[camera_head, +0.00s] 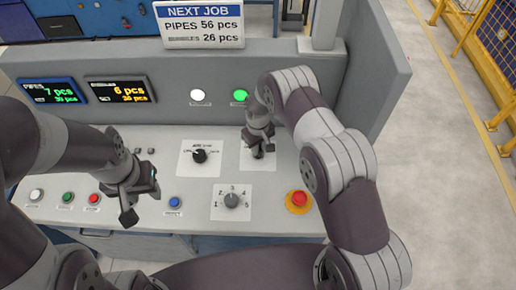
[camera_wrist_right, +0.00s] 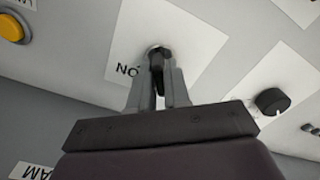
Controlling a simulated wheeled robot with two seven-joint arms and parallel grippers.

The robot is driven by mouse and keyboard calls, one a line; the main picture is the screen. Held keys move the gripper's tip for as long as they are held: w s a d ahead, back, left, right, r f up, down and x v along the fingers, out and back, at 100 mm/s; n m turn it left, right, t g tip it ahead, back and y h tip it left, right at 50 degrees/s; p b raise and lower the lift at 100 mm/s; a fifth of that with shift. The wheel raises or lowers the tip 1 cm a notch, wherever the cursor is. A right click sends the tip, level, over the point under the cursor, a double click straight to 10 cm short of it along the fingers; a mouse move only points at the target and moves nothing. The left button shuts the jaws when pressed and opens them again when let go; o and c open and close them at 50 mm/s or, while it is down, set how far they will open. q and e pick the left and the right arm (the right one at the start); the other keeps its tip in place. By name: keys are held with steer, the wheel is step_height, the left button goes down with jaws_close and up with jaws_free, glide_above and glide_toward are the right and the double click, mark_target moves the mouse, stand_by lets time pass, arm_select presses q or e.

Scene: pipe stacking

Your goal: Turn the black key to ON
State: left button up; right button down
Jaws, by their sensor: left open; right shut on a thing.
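The black key (camera_wrist_right: 157,57) stands in a lock on a white label plate (camera_wrist_right: 190,35) in the right wrist view. My right gripper (camera_wrist_right: 158,88) is shut on the key, with a finger on each side of it. Dark letters show on the plate left of the key; the rest of the lettering is hidden. In the head view my right gripper (camera_head: 259,150) reaches down onto the same plate (camera_head: 268,185), and the key is mostly hidden there. My left gripper (camera_head: 140,198) is open and empty above the left part of the panel.
A black rotary knob (camera_head: 200,156) is left of the key plate, and a grey numbered dial (camera_head: 231,200) is below. A red emergency button (camera_head: 299,198) and a blue button (camera_head: 175,202) are nearby. White (camera_head: 197,95) and green (camera_head: 240,95) lamps are on the upright panel.

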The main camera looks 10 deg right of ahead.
steer(key=m+b, duration=0.3)
steer(key=m, duration=0.1)
steer(key=shift+w+f+m+b, duration=0.1)
steer(key=shift+m+b, duration=0.2)
steer(key=m+b, duration=0.3)
steer(key=m, duration=0.2)
steer(key=m+b, duration=0.1)
steer(key=m, duration=0.2)
steer(key=shift+m, duration=0.4)
steer(key=shift+r+m+b, duration=0.2)
steer(key=shift+m+b, duration=0.3)
steer(key=shift+m, duration=0.7)
steer(key=c, duration=1.4)
jaws_free()
steer(key=shift+r, duration=0.1)
steer(key=shift+o, duration=1.1)
